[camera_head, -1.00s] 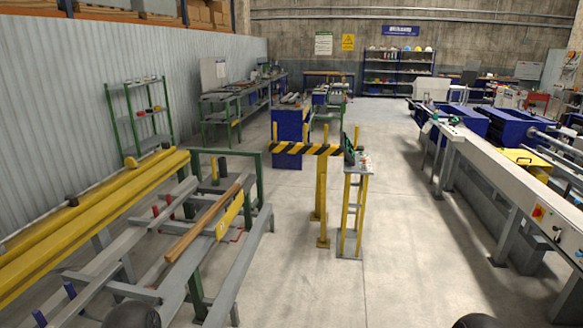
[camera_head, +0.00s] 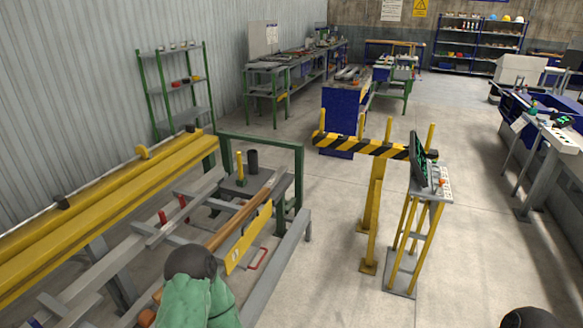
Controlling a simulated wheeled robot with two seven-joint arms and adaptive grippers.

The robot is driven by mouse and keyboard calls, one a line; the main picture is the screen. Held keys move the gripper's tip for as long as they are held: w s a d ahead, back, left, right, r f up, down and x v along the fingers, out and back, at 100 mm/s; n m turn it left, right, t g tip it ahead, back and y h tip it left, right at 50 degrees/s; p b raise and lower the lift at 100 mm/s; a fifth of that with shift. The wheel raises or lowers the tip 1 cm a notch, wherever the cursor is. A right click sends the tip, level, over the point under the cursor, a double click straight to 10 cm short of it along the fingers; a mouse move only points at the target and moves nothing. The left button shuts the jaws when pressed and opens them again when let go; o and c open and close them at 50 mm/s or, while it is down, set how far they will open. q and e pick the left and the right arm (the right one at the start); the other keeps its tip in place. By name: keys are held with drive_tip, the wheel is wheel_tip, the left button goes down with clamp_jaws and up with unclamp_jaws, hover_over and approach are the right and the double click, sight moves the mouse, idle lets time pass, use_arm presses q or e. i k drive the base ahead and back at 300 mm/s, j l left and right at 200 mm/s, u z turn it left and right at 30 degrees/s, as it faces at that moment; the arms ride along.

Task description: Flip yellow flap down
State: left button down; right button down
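The yellow flap (camera_head: 248,238) is a flat yellow plate with a small dark mark on it. It stands on edge, slanting, along the right side of the runout table (camera_head: 283,247), beside a long brown bar (camera_head: 236,216). Whether it touches the bar I cannot tell. Neither gripper's fingers show. A dark rounded part with a green section, likely of my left arm, covers part of the table at the bottom, near the flap's lower left end. Another dark rounded part shows at the bottom right edge.
Large yellow beams (camera_head: 100,222) run along the left. A red handle (camera_head: 257,259) sits just right of the flap. A control stand (camera_head: 432,185) and a black-and-yellow striped barrier (camera_head: 362,145) stand to the right. Grey floor (camera_head: 330,265) between table and stand is clear.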

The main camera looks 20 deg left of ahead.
sight(234, 256)
drive_tip(key=i+u, duration=0.15)
drive_tip(key=i, duration=0.35)
drive_tip(key=i+l+u, duration=0.1)
drive_tip(key=i, duration=0.35)
drive_tip(key=i+l+u, duration=0.15)
drive_tip(key=i, duration=0.35)
drive_tip(key=i+l+u, duration=0.1)
drive_tip(key=i, duration=0.35)
drive_tip(key=l, duration=0.1)
